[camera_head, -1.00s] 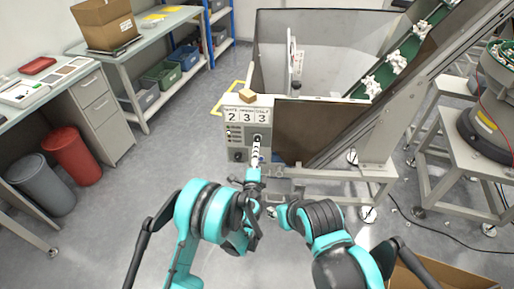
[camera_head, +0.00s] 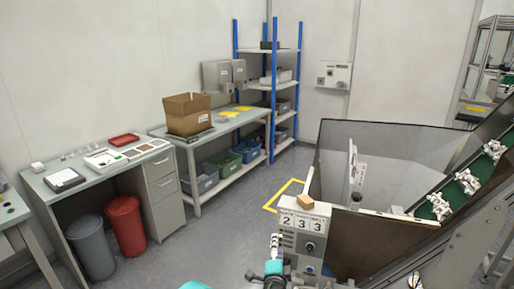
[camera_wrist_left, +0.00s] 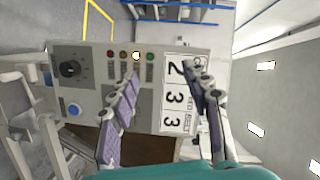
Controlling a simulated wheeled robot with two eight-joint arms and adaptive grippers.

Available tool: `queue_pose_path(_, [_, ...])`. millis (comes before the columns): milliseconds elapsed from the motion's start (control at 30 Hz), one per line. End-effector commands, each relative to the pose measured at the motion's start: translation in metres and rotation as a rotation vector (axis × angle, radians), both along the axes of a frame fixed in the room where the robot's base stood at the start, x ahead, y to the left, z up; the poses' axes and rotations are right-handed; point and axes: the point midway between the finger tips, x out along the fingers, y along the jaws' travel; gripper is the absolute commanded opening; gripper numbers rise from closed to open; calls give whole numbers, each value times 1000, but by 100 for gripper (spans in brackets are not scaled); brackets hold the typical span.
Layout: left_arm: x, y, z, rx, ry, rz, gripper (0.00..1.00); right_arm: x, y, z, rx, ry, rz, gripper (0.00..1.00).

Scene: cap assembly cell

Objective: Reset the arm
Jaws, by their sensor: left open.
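My left gripper (camera_head: 275,241) shows low in the head view, at the left edge of the grey control box (camera_head: 291,262) with the number cards 2, 3, 3. In the left wrist view, the left gripper (camera_wrist_left: 166,74) is open with its two purple-padded fingers apart and nothing between them. The box's panel (camera_wrist_left: 150,98) lies beyond the fingers, with a black knob (camera_wrist_left: 71,67), a blue button (camera_wrist_left: 74,109) and a row of small lamps. I cannot tell if a finger touches the panel. My right arm and gripper are not in view.
A steel hopper (camera_head: 395,243) and a green conveyor (camera_head: 452,198) with white parts stand right of the control box. Benches, a red bin (camera_head: 125,220) and shelves line the left. Floor left of the box is clear.

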Motion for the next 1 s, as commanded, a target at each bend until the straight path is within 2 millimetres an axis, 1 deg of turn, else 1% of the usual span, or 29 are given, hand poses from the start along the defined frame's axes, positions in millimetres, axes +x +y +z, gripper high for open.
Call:
queue_pose_path(33, [-1, 29, 18, -50, 36, 55, 48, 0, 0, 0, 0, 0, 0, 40])
queue_pose_path(67, [-3, 44, 26, -84, 60, 88, 48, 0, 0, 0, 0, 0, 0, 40])
queue_pose_path(100, [-6, 64, 36, -127, 91, 130, 48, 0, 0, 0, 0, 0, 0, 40])
queue_pose_path(167, [-15, 93, 48, -194, 140, 193, 48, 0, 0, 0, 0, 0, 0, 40])
queue_pose_path(200, [-22, 112, 56, -237, 172, 234, 48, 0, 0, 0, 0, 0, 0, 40])
queue_pose_path(267, [-36, 139, 65, -305, 220, 295, 48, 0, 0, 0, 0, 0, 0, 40])
queue_pose_path(300, [-48, 156, 69, -350, 252, 332, 48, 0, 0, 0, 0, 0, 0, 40])
queue_pose_path(367, [-67, 180, 75, -417, 300, 390, 48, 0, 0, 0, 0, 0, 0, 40])
queue_pose_path(400, [-81, 194, 77, -463, 334, 427, 48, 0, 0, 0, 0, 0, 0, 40])
queue_pose_path(467, [-105, 214, 78, -531, 383, 480, 48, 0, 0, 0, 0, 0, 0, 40])
queue_pose_path(500, [-122, 226, 78, -577, 416, 515, 48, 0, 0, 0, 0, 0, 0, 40])
queue_pose_path(567, [-148, 240, 77, -648, 466, 563, 48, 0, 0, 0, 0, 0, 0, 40])
queue_pose_path(600, [-166, 248, 75, -694, 500, 594, 48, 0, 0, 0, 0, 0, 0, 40])
queue_pose_path(667, [-194, 258, 70, -766, 550, 638, 48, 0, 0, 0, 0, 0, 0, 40])
queue_pose_path(700, [-213, 262, 67, -813, 583, 664, 48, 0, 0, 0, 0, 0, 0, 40])
queue_pose_path(800, [-256, 267, 57, -925, 660, 720, 48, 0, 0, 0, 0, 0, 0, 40])
queue_pose_path(900, [-291, 266, 47, -1016, 724, 758, 48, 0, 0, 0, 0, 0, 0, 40])
queue_pose_path(1000, [-313, 263, 40, -1079, 769, 779, 48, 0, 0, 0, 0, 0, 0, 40])
